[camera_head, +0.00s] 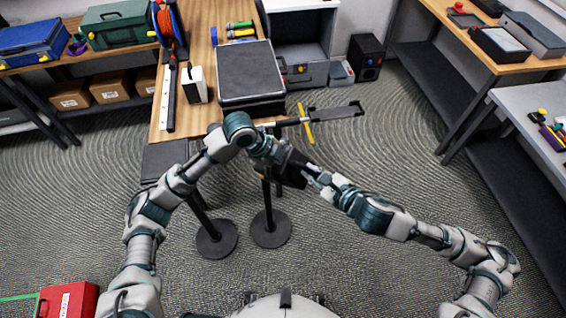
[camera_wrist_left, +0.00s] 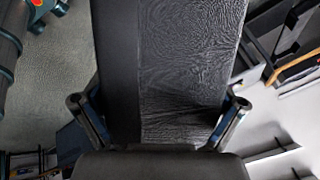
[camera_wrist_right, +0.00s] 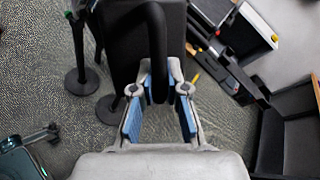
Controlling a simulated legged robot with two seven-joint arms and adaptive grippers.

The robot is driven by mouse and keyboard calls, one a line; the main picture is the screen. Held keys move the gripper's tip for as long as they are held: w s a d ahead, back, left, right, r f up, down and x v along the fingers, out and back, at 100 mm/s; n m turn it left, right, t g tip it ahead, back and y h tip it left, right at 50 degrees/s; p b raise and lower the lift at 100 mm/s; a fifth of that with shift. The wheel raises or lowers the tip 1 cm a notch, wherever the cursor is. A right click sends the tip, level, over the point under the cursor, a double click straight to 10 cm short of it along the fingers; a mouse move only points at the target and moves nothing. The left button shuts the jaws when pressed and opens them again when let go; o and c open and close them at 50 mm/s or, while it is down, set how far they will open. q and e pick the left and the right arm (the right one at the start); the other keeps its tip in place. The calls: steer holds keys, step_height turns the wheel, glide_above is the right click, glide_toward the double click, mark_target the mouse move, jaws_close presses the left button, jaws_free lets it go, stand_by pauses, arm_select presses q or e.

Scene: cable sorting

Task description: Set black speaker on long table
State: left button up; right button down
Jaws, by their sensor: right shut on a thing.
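The black speaker (camera_head: 292,168) is a dark box held in the air between my two grippers, in front of the long table (camera_head: 158,128) with the wooden top. My right gripper (camera_head: 312,178) is shut on its black handle (camera_wrist_right: 156,45); in the right wrist view the box (camera_wrist_right: 122,40) fills the top middle behind the fingers (camera_wrist_right: 158,84). My left gripper (camera_head: 274,152) is at the box's other side. In the left wrist view its fingers (camera_wrist_left: 160,108) are wide apart with the dark, textured box (camera_wrist_left: 190,60) between or just beyond them; contact is unclear.
The long table carries a grey-black case (camera_head: 250,70), a white box (camera_head: 194,84) and an orange cable reel (camera_head: 170,25). Another black speaker-like box (camera_head: 366,57) stands on the floor. Round black stand bases (camera_head: 270,230) lie below my arms. A wooden desk (camera_head: 475,38) is at right.

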arm_select(q)
steer(key=shift+s+d, duration=0.1)
steer(key=shift+d, duration=0.05)
steer(key=c, duration=0.4)
arm_select(e)
steer(key=shift+s+a+r, duration=0.1)
steer(key=shift+a+r, duration=0.1)
steer(key=shift+r, duration=0.1)
steer(key=c, duration=1.1)
jaws_free()
arm_select(q)
steer(key=shift+r, duration=0.1)
arm_select(e)
steer(key=shift+d+f, duration=0.1)
steer(key=shift+f, duration=0.05)
